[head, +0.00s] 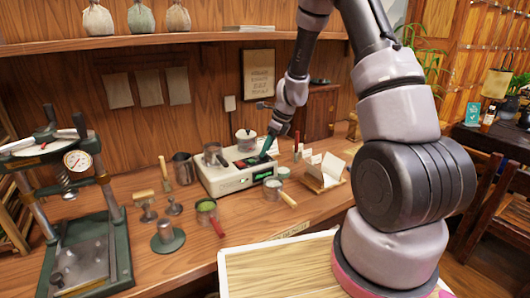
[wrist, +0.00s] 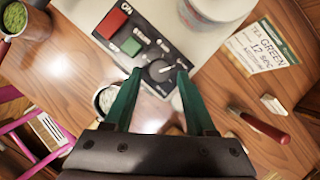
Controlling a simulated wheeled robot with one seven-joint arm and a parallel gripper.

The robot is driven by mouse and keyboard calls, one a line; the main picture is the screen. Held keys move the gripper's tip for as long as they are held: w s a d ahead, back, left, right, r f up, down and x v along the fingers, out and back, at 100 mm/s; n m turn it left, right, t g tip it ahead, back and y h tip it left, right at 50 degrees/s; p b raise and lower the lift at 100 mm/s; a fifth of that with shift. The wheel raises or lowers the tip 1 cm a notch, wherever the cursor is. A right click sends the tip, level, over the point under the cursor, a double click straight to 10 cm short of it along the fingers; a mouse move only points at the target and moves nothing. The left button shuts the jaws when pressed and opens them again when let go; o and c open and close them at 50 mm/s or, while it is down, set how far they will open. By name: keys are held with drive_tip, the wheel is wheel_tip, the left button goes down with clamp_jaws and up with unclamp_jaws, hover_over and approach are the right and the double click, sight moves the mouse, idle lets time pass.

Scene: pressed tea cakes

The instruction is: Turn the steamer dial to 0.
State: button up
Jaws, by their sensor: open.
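The steamer (head: 228,181) is a cream box on the wooden bench, with pots on top. In the wrist view its black control panel (wrist: 150,30) carries a red button (wrist: 110,22), a green button (wrist: 132,46) and a round grey dial (wrist: 160,70) with a pale pointer mark. The small labels around the dial are too blurred to read, so I cannot tell its setting. My gripper (wrist: 158,76) has its two green fingers apart, one on each side of the dial; I cannot tell whether they touch it. In the head view my gripper (head: 268,146) is at the steamer's right end.
A card holder (head: 322,180) stands right of the steamer. A metal jug (head: 185,168) and a cup of green powder (head: 207,208) stand left and in front. A green press (head: 90,250) is at far left. A red-handled tool (wrist: 262,125) lies at right in the wrist view.

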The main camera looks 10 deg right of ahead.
drive_tip(key=shift+x, duration=1.05)
clamp_jaws()
